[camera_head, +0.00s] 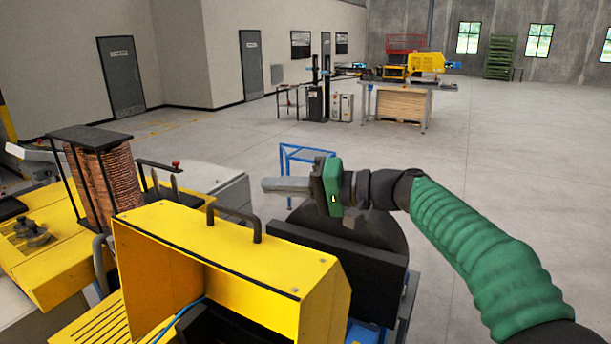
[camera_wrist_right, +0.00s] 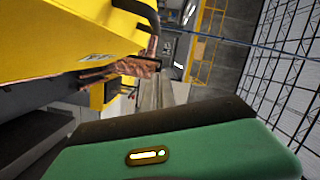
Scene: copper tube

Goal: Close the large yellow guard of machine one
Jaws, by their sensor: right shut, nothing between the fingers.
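The large yellow guard (camera_head: 225,245) stands in the near middle of the head view, with its hollow side facing me. A black handle (camera_head: 236,220) is on its top edge. I cannot tell its exact hinge angle. In the right wrist view a yellow panel (camera_wrist_right: 60,40), likely the guard, fills the upper left, with a black handle at its edge. My right gripper (camera_head: 268,187) is shut and empty, its fingers pointing left. It appears beyond and above the handle, apart from it. My left gripper is not in view.
A copper coil (camera_head: 100,178) in a black frame stands on the yellow machine bed at left. A black panel (camera_head: 345,265) lies right of the guard. A blue frame (camera_head: 308,155) stands behind my gripper. Another machine on a bench (camera_head: 400,85) is far back. The floor at right is clear.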

